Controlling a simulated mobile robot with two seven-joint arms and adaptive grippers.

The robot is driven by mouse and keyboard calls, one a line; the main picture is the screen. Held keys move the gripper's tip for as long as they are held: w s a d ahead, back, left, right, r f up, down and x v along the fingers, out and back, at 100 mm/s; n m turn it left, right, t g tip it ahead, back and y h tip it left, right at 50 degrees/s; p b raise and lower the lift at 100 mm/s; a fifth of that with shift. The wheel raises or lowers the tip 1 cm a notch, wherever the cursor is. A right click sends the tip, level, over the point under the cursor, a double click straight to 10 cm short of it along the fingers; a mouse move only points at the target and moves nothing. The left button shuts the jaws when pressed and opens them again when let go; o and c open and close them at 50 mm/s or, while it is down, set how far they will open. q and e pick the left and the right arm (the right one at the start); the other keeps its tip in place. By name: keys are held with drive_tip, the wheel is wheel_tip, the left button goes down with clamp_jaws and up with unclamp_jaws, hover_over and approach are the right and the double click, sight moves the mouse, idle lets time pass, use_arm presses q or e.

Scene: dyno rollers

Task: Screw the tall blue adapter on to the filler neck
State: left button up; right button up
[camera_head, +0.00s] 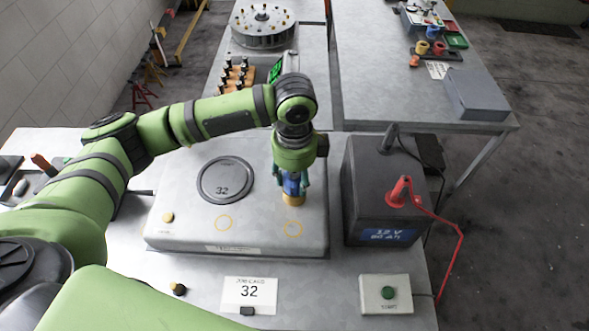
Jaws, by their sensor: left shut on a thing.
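The tall blue adapter (291,188) is upright between the fingers of my left gripper (291,181), which is shut on it and points straight down. A brass-coloured ring or neck (293,200) shows just under the blue part, at the right of the grey tank top (190,225). I cannot tell whether it is the filler neck or part of the adapter, nor whether any thread is engaged. The fingers hide much of the adapter. My right gripper is not in view.
A round lid marked 32 (226,180) lies on the tank top. A dark battery (378,195) with a red clamp (398,192) stands close on the right. A job card (249,293) and a green-button box (387,294) are in front. Behind are small black-topped pieces (235,75).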

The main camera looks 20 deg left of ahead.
use_arm(q)
drive_tip(key=m+p, duration=0.2)
drive_tip(key=m, duration=0.4)
drive_tip(key=shift+r, duration=0.15)
drive_tip(key=shift+m, duration=0.9)
drive_tip(key=m, duration=0.4)
drive_tip(key=shift+m, duration=0.3)
drive_tip(key=m, duration=0.7)
drive_tip(key=shift+w+m, duration=0.1)
drive_tip(key=shift+m, duration=0.3)
drive_tip(key=o, duration=1.3)
drive_tip(key=shift+f, duration=0.2)
drive_tip(key=shift+r, duration=0.1)
